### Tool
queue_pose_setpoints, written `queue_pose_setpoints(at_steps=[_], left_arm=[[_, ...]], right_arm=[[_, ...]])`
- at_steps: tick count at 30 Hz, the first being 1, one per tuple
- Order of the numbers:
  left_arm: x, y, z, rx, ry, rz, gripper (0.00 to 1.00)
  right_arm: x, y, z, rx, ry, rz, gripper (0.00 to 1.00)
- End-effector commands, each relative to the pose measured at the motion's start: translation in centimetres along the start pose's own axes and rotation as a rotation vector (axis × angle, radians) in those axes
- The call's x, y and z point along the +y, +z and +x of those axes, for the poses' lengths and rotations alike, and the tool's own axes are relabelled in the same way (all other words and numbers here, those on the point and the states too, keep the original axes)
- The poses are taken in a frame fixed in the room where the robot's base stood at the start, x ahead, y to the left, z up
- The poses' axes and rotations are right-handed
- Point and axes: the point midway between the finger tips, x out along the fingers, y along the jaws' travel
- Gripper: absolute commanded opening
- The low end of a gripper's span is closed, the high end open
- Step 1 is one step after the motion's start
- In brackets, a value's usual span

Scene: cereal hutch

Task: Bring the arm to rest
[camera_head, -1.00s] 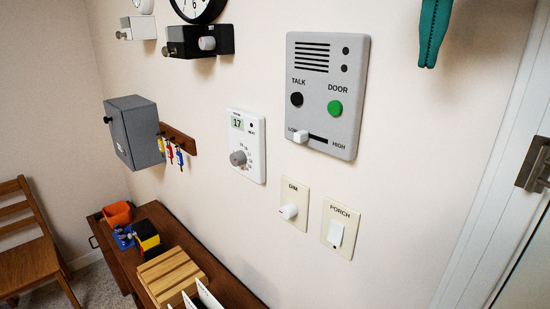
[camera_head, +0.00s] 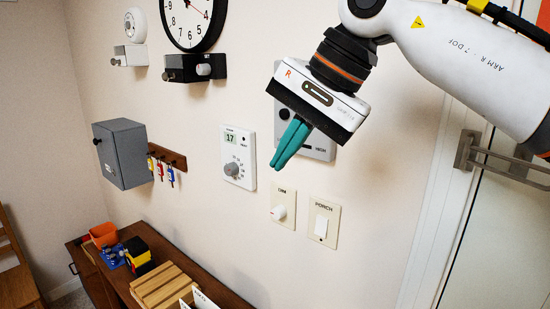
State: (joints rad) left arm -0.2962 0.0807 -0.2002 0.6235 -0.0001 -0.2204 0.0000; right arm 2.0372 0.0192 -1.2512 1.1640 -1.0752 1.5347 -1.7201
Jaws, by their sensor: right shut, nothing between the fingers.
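My right gripper (camera_head: 289,146) hangs in front of the wall, with its two teal fingers together, pointing down and left. Nothing is held between them. My right arm (camera_head: 430,50) comes in from the upper right. The gripper covers most of the grey intercom panel (camera_head: 321,146), leaving only its lower part and left edge in view. The fingertips show just right of the white thermostat (camera_head: 239,170) and above the dimmer (camera_head: 283,212); I cannot tell whether they touch the wall. My left gripper is out of view.
The porch switch (camera_head: 322,226) is beside the dimmer. A grey box (camera_head: 119,154), key rack (camera_head: 168,156), clock (camera_head: 191,18) and black box (camera_head: 182,68) are on the wall. A wooden cabinet (camera_head: 119,287) bears an orange bin (camera_head: 103,235) and a slatted block (camera_head: 163,285). A door handle (camera_head: 468,152) is at right.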

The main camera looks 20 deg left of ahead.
Motion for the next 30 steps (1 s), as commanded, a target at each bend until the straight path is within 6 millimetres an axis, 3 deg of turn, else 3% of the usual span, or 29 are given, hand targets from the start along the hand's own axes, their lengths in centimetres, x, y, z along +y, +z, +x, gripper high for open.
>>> queue_pose_setpoints(at_steps=[21,27,30], left_arm=[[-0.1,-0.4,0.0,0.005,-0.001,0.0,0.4],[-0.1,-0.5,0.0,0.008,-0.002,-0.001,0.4],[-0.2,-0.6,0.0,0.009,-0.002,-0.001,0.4]], right_arm=[[0.4,-0.5,1.3,0.06,0.057,0.027,0.0],[2.7,-3.0,5.2,0.385,0.352,0.226,0.0],[4.2,-4.3,5.3,0.656,0.566,0.439,0.0]])
